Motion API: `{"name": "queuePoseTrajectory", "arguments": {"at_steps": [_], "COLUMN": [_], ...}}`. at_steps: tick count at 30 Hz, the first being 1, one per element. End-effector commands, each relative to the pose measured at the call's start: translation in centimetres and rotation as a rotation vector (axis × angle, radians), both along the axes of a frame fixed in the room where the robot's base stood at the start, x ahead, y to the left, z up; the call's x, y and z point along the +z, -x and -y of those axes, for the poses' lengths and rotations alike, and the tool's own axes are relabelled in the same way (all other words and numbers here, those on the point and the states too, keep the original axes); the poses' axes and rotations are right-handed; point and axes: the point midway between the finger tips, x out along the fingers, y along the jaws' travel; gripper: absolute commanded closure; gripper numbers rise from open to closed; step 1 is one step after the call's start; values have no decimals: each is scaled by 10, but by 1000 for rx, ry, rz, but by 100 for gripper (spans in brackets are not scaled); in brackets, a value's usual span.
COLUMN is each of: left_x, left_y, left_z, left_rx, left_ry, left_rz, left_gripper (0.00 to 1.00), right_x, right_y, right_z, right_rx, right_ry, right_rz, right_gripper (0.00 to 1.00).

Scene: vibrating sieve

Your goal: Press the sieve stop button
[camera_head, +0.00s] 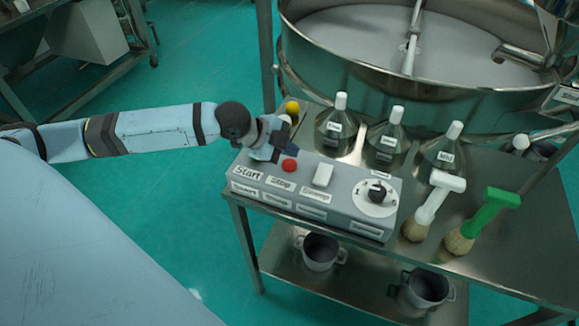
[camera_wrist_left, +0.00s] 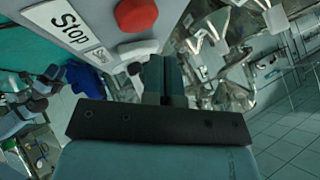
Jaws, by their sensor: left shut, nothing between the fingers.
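The grey control box (camera_head: 315,200) stands on the steel table. Its red stop button (camera_head: 290,165) sits above the "Stop" label (camera_head: 283,184), with the "Start" label to its left. My left gripper (camera_head: 272,150) is shut and empty, just to the left of and above the red button in the head view. In the left wrist view the red button (camera_wrist_left: 136,14) and the "Stop" label (camera_wrist_left: 70,27) lie at the top, beyond the closed fingertips (camera_wrist_left: 165,62). I see no clear contact between fingers and button. The start button is hidden behind my gripper. My right gripper is not in view.
The big round sieve (camera_head: 430,80) stands behind the table. Several steel bottles with white caps (camera_head: 385,140) stand behind the box. Steel pots (camera_head: 320,251) sit on the lower shelf.

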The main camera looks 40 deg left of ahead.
Motion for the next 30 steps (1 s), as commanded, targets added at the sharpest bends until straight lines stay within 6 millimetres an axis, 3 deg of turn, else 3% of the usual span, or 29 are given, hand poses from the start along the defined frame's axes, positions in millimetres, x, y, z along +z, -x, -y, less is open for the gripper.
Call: {"name": "queuePoseTrajectory", "arguments": {"at_steps": [5, 30], "left_x": [-10, -10], "left_y": [1, 0], "left_z": [0, 0], "left_rx": [-1, -1], "left_ry": [0, -1], "left_rz": [-1, 0], "left_gripper": [100, 100], "right_x": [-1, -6], "right_y": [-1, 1], "right_z": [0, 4], "right_rx": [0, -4], "right_ry": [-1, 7], "right_rz": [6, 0], "right_gripper": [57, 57]}}
